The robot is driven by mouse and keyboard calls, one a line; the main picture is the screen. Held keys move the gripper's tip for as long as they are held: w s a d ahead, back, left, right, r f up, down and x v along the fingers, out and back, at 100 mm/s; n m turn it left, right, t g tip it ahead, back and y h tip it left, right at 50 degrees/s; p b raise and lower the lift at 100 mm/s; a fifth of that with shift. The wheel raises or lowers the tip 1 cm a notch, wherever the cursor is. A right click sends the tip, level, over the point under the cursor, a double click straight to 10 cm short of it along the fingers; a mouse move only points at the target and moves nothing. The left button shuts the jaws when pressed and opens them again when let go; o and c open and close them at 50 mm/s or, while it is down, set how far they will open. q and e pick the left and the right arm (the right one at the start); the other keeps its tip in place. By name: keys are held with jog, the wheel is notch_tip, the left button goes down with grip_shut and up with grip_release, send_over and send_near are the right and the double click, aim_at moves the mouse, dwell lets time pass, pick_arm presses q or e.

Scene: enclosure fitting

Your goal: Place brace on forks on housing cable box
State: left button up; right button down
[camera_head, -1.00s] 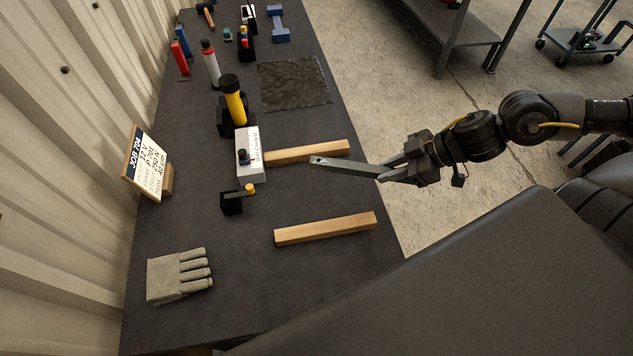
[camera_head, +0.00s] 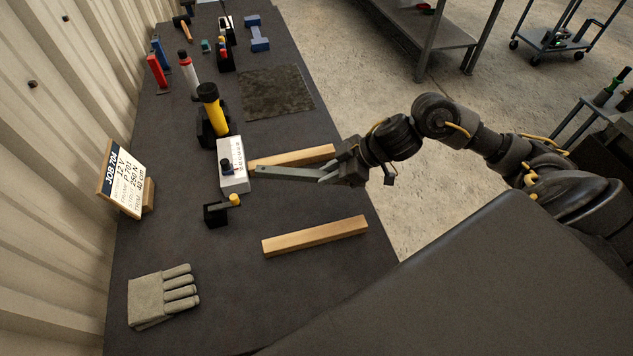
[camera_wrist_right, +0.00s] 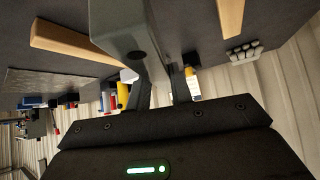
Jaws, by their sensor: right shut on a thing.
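The brace is a grey flat bar (camera_head: 285,173) held level in my right gripper (camera_head: 328,175), which is shut on its right end. Its free left end is over or beside the right edge of the white box (camera_head: 233,179); I cannot tell whether they touch. The box, likely the housing cable box, has a black knob on top and dark markings on its side. No forks can be made out clearly. In the right wrist view the bar (camera_wrist_right: 118,22) shows large, with a dark hole, at the fingers (camera_wrist_right: 161,88). My left gripper is out of view.
Wooden bars lie behind the brace (camera_head: 312,154) and in front of it (camera_head: 315,236). The front middle of the bench is clear.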

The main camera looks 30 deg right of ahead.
jog(key=x, duration=0.5)
jog(key=shift+w+d+f, duration=0.15)
jog(key=shift+d+f, duration=0.05)
jog(key=shift+d, duration=0.2)
jog(key=shift+f+p, duration=0.35)
jog(key=shift+f, duration=1.2)
jog(key=shift+f, duration=0.6)
jog(key=c, duration=1.3)
grip_release()
jog(key=shift+o, duration=0.2)
